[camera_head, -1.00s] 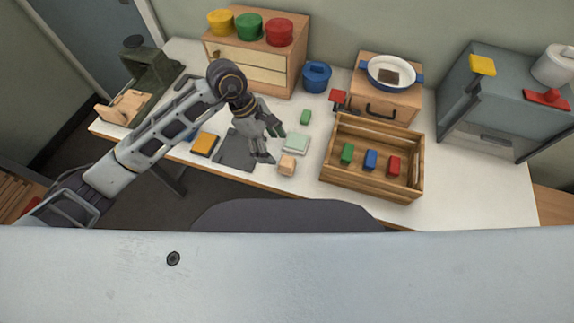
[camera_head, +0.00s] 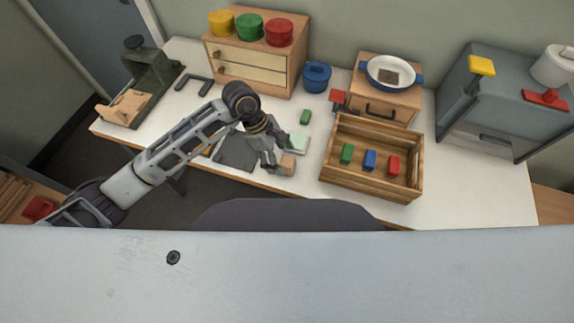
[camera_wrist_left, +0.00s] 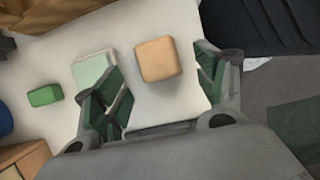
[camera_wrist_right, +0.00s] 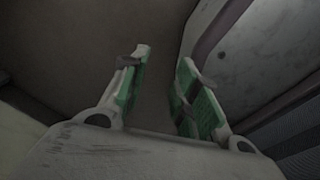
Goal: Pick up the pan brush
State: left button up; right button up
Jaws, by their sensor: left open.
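A small light wooden block (camera_head: 288,164) sits near the front edge of the white table; I cannot tell whether it is the pan brush, and no bristles show. My left gripper (camera_head: 279,157) is open just left of it, over the table. In the left wrist view the block (camera_wrist_left: 157,59) shows between the two spread green-padded fingers, with no visible grip on it. A pale green square pad (camera_wrist_left: 94,70) lies beside the left finger there, and also shows in the head view (camera_head: 299,144). My right gripper (camera_wrist_right: 164,62) is open and empty, away from the table.
A small green block (camera_head: 305,117) lies behind the pad. A wooden crate (camera_head: 373,190) with green, blue and red blocks stands to the right. A dark grey mat (camera_head: 236,153) lies left of the gripper. A blue pot (camera_head: 317,77) stands farther back.

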aim_at(284, 160)
pick_arm(q)
jog(key=shift+s+d+f, duration=0.2)
jog(key=shift+d+f, duration=0.3)
jog(key=shift+f, duration=0.1)
jog(key=shift+p+x, duration=0.3)
jog(key=shift+x, duration=0.55)
jog(key=shift+s+d+f, duration=0.1)
jog(key=shift+d+f, duration=0.25)
jog(key=shift+f, duration=0.25)
pick_arm(e)
jog(key=shift+a+r, duration=0.4)
jog(key=shift+a, duration=0.4)
jog(key=shift+d, duration=0.1)
pick_arm(q)
jog(key=c, duration=1.1)
pick_arm(e)
jog(key=shift+s+d, duration=0.1)
jog(key=shift+d, duration=0.45)
